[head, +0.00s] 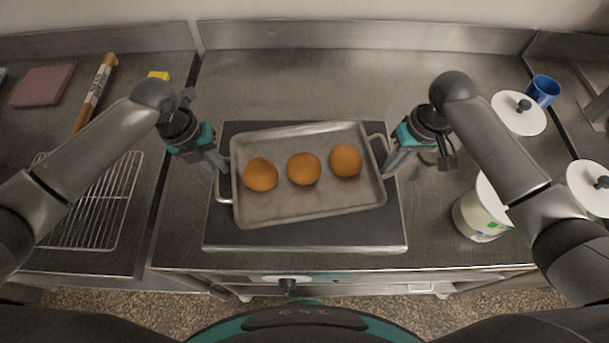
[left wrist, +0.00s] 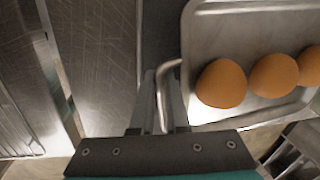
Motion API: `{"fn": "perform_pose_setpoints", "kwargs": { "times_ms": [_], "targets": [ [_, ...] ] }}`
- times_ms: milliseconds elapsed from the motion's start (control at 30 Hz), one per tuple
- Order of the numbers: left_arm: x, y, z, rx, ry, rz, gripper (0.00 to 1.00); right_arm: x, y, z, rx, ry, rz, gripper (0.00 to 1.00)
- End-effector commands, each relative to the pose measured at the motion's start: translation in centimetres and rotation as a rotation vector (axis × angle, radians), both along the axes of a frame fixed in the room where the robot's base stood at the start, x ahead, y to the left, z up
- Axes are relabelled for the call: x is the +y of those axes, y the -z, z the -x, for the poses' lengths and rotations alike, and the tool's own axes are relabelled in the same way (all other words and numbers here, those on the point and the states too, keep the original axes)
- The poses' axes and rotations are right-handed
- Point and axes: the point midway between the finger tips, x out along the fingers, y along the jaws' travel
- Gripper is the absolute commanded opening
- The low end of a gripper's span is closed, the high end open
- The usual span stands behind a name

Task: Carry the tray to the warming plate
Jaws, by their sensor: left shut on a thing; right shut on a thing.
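The metal tray (head: 310,205) with three round brown buns (head: 304,169) is over the dark warming plate (head: 305,236), slightly tilted in the picture. Whether it touches the plate or hangs just above it I cannot tell. My left gripper (head: 222,172) is shut on the tray's left handle, and the handle (left wrist: 163,95) shows between its fingers in the left wrist view. My right gripper (head: 388,171) is shut on the tray's right handle (head: 380,145).
The counter behind the plate is clear.

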Motion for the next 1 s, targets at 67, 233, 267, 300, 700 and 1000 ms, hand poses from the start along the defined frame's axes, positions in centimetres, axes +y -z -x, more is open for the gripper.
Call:
{"fn": "perform_pose_setpoints", "kwargs": {
  "times_ms": [67,233,267,300,700,1000],
  "targets": [
    [0.0,0.5,-0.1,-0.002,0.000,0.000,0.00,0.0,0.5,0.0,-0.001,0.000,0.001,0.00],
    [0.0,1.2,-0.1,-0.002,0.000,0.000,0.00,0.0,1.2,0.0,-0.001,0.000,0.001,0.00],
    [0.1,1.3,0.0,0.000,-0.001,-0.001,0.14,-0.1,1.3,0.0,0.000,0.001,0.001,0.14],
    [0.1,1.1,0.0,0.000,-0.001,-0.001,0.19,-0.1,1.1,0.0,0.000,0.001,0.001,0.19],
    [0.0,1.1,0.0,0.000,0.000,0.000,0.43,0.0,1.1,0.0,0.000,0.000,0.000,0.43],
    [0.6,-1.6,0.0,-0.004,0.001,-0.002,0.43,0.0,1.1,0.0,0.000,0.000,0.000,0.43]
  ]
}}
